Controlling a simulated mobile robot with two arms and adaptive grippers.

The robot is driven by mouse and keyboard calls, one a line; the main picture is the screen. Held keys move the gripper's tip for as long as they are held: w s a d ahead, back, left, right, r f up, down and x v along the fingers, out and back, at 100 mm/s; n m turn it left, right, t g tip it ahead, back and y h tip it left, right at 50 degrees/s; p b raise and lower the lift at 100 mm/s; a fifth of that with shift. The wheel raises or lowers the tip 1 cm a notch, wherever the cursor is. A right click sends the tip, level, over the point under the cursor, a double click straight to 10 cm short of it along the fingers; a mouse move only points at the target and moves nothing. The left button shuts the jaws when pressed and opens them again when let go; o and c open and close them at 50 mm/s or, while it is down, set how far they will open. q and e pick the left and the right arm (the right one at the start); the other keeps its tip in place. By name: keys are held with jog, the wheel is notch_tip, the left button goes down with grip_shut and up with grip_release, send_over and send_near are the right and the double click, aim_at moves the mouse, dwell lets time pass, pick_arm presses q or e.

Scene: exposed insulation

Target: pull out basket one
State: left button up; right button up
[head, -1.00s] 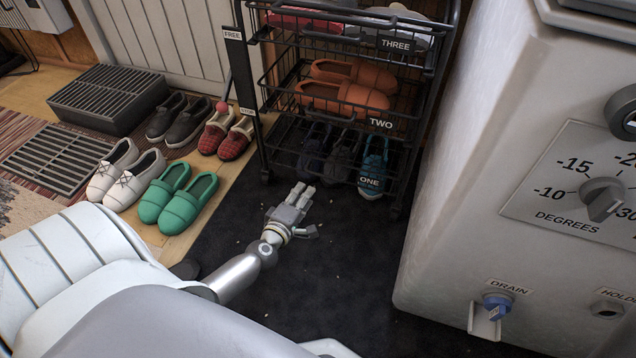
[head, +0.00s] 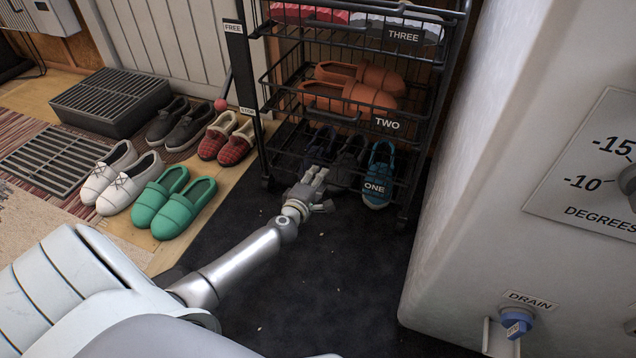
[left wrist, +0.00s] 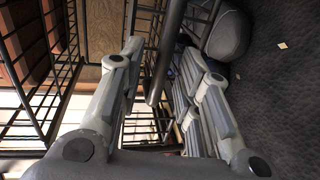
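Basket one (head: 374,188) is the bottom black wire basket of the shoe rack, marked ONE. It holds dark shoes (head: 350,160) and a blue shoe (head: 380,165). My left gripper (head: 314,178) is at the front of this basket, left of its label. In the left wrist view, the two fingers of the left gripper (left wrist: 165,85) stand apart, and a dark bar (left wrist: 170,45) runs between them. Whether the fingers touch the bar cannot be told. The right gripper is not in view.
Basket two (head: 387,124) with orange shoes and basket three (head: 404,36) are above. A pale machine (head: 480,170) stands close on the right. Green shoes (head: 172,205) and other pairs lie at the left.

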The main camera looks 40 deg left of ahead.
pick_arm(q)
jog(key=shift+w+a+f, duration=0.1)
jog(key=shift+w, duration=0.3)
grip_shut()
